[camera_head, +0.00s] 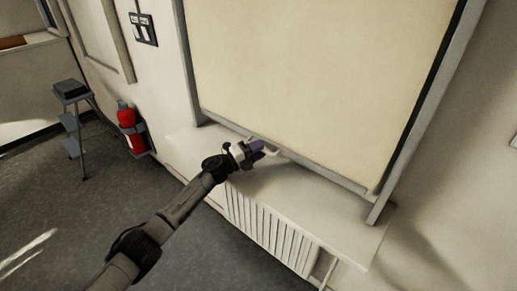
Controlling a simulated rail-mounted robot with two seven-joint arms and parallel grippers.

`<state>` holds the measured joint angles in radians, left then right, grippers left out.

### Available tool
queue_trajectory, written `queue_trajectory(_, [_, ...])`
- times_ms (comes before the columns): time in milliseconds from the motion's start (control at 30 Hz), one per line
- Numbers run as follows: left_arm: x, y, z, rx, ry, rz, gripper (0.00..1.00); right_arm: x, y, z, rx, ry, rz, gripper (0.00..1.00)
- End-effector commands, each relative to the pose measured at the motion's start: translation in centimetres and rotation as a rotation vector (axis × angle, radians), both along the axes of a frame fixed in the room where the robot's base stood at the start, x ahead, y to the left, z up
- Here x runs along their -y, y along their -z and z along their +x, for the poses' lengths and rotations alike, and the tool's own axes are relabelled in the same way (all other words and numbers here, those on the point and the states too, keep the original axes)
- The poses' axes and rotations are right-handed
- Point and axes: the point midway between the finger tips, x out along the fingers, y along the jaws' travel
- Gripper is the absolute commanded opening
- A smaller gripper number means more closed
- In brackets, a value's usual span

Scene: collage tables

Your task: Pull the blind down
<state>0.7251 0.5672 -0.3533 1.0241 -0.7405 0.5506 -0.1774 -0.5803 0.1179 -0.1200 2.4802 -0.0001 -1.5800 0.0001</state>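The cream blind (310,75) hangs in the grey window frame and covers the window area in view. Its bottom edge is low, just above the white sill. A small pale piece, perhaps the blind's pull handle (272,151), shows at the bottom edge. My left gripper (260,149), with purple-grey fingers, is at this bottom edge, just beside or around the pale piece. The fingers are too small to tell whether they are closed on it. My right gripper is not in view.
The white sill (345,207) juts out below the blind, above a ribbed radiator (265,225). A red fire extinguisher (130,128) and a small stepped stand (75,110) are to the left. Wall switches (143,28) are at the upper left. The grey floor at the lower left is open.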

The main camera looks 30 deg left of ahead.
Motion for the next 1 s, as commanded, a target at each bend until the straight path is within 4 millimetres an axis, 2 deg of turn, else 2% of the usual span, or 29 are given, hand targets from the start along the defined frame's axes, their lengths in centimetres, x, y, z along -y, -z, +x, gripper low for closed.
queue_trajectory(267, [0.0,-0.3,0.0,0.004,0.0,-0.001,0.37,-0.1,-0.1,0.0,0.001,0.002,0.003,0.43])
queue_trajectory(433, [-0.7,-0.1,-1.1,0.003,0.0,-0.001,0.37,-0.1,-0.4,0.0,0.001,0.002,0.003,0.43])
queue_trajectory(800, [-4.1,1.2,-7.1,0.001,0.0,0.002,0.37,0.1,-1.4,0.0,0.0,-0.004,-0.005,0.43])
queue_trajectory(1000, [-5.6,1.7,-9.8,0.0,0.0,0.001,0.37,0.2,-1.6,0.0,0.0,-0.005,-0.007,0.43])
